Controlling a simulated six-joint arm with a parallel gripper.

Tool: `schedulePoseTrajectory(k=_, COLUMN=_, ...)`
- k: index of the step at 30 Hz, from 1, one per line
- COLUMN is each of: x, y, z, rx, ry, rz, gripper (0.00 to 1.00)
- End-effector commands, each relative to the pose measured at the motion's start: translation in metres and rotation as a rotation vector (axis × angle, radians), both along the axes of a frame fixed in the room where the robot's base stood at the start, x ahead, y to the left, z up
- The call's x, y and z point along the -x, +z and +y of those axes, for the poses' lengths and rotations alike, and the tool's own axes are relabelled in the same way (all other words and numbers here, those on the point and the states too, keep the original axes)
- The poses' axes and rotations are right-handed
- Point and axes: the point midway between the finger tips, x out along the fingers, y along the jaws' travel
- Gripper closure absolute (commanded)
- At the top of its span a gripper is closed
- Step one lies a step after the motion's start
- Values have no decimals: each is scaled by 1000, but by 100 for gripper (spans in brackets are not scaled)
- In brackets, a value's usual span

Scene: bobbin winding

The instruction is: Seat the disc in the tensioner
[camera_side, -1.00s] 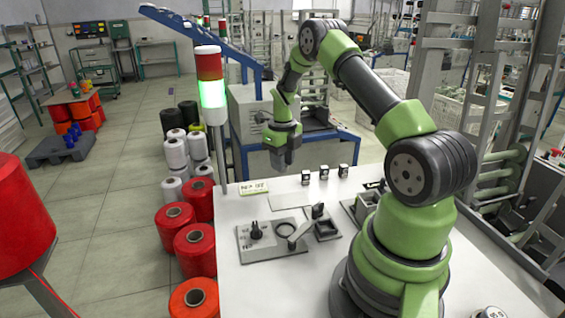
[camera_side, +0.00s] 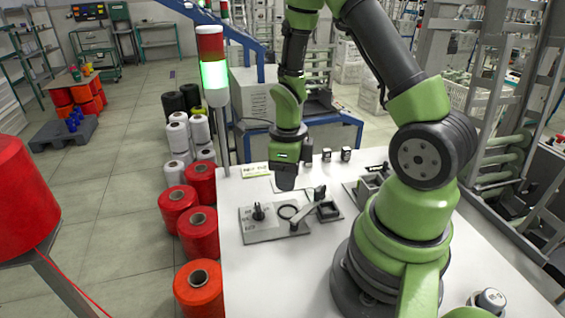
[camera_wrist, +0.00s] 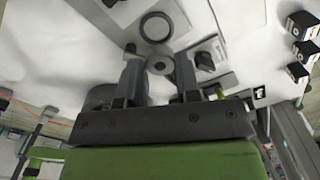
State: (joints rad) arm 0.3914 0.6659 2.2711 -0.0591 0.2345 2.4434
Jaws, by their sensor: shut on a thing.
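My gripper (camera_side: 286,184) hangs over the far side of the grey tensioner plate (camera_side: 268,234) in the side view. In the wrist view, my gripper's two fingers (camera_wrist: 160,75) are closed around a small grey disc with a centre hole (camera_wrist: 159,63). In the side view, the disc is too small or hidden to make out. A dark upright post (camera_side: 258,212) stands on the plate. A dark ring (camera_side: 287,212) is beside it; the ring also shows beyond the disc in the wrist view (camera_wrist: 156,27). The disc appears apart from the ring.
A lever arm (camera_side: 304,210) and a small dark open box (camera_side: 328,211) are at the plate's right. Small black-and-white boxes (camera_side: 346,154) stand farther back. A signal tower (camera_side: 211,75) rises at the table's left edge. The front of the white table is clear.

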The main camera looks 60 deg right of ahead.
Motion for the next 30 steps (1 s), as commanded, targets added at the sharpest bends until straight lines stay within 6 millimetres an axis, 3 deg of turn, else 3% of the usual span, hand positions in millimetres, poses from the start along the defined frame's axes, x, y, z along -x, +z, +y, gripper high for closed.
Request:
schedulePoseTrajectory(k=5, x=5, y=-5, z=5, rx=-1, ry=16, rz=2, gripper=82)
schedulePoseTrajectory(k=18, x=5, y=-43, z=4, rx=-3, ry=14, rz=2, gripper=82)
schedulePoseTrajectory(k=30, x=5, y=-47, z=4, rx=-1, ry=15, rz=0, gripper=82)
